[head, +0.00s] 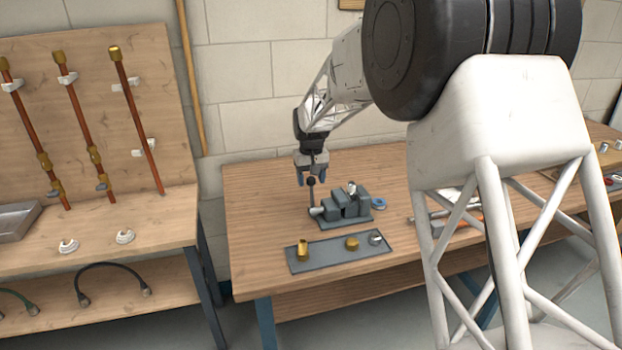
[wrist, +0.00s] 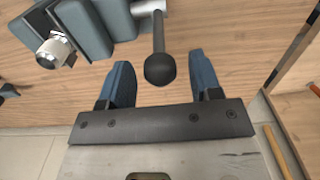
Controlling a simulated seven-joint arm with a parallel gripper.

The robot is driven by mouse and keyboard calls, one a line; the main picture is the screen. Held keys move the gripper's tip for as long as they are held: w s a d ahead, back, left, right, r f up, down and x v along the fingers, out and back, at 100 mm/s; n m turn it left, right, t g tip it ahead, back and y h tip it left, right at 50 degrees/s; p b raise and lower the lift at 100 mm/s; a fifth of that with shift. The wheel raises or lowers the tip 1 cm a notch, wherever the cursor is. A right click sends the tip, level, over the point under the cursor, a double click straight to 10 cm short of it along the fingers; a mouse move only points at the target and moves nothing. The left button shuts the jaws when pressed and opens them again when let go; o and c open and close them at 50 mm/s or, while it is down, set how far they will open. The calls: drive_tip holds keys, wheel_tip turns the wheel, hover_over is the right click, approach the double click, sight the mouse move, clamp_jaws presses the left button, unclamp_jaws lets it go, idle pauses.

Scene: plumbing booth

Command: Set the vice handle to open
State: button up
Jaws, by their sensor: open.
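The grey vice (head: 345,208) stands on the wooden workbench. Its handle (head: 311,192) is a bar with a dark ball on the end, standing upright at the vice's left side in the head view. In the wrist view the handle's black ball (wrist: 160,69) lies between and just beyond my two blue fingertips, and the vice body (wrist: 85,28) is at the upper left. My gripper (head: 311,178) is open above the handle, fingers pointing down. It also shows in the wrist view (wrist: 160,75), with a gap on each side of the ball. A metal fitting (wrist: 54,50) sits in the vice.
A grey tray (head: 330,256) with brass fittings lies in front of the vice. A board with copper pipes (head: 85,120) stands at the left. The bench left of the vice is clear.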

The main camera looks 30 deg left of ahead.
clamp_jaws()
idle(0.4)
